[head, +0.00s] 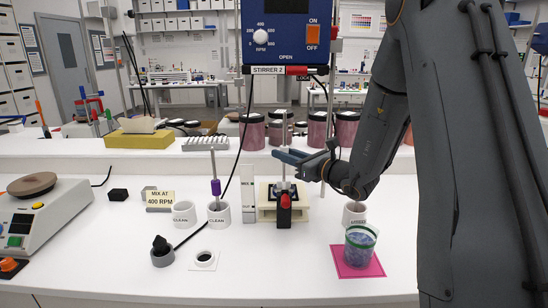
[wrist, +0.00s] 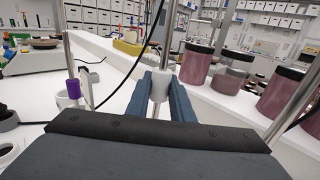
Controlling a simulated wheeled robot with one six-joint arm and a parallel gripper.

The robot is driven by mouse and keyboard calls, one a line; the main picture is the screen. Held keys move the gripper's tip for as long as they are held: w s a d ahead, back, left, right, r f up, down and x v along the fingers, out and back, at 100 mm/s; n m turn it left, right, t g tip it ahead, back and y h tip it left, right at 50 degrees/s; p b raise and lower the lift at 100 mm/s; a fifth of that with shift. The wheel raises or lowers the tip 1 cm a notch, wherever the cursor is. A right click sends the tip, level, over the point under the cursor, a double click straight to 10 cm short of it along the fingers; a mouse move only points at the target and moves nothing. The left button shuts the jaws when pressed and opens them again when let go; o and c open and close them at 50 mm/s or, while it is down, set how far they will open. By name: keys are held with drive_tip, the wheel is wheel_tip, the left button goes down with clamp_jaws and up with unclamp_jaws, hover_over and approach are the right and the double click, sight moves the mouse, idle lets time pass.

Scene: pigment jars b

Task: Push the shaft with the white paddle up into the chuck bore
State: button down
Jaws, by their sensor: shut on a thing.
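My gripper (head: 289,156) reaches in from the right, below the blue stirrer motor (head: 289,32). In the wrist view its blue fingers (wrist: 160,92) are shut on an upright metal shaft at its light grey-white collar (wrist: 159,84). The shaft (wrist: 157,110) shows below the collar; its lower end and any paddle are hidden there. In the head view the shaft (head: 284,172) stands above a cream block (head: 265,211) with a black and red part (head: 285,206) in front. I cannot make out the chuck bore or whether the shaft's top touches it.
A beaker (head: 360,244) sits on a pink mat (head: 357,272) at front right. Dark-lidded jars (head: 317,132) line the ledge behind. A black cable hangs nearby.

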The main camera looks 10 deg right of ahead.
sight(284, 145)
drive_tip(key=shift+w+d+f, duration=0.2)
drive_tip(key=shift+w+f, duration=0.4)
drive_tip(key=shift+s+a, duration=0.1)
drive_tip(key=shift+a, duration=0.1)
drive_tip(key=shift+r, duration=0.2)
drive_tip(key=shift+r+p, duration=0.5)
drive_tip(key=shift+r, duration=1.9)
drive_tip(key=shift+r+p, duration=0.4)
drive_tip(key=shift+r, duration=0.3)
drive_tip(key=shift+r+p, duration=0.65)
drive_tip(key=shift+r, duration=0.8)
idle(0.7)
idle(0.3)
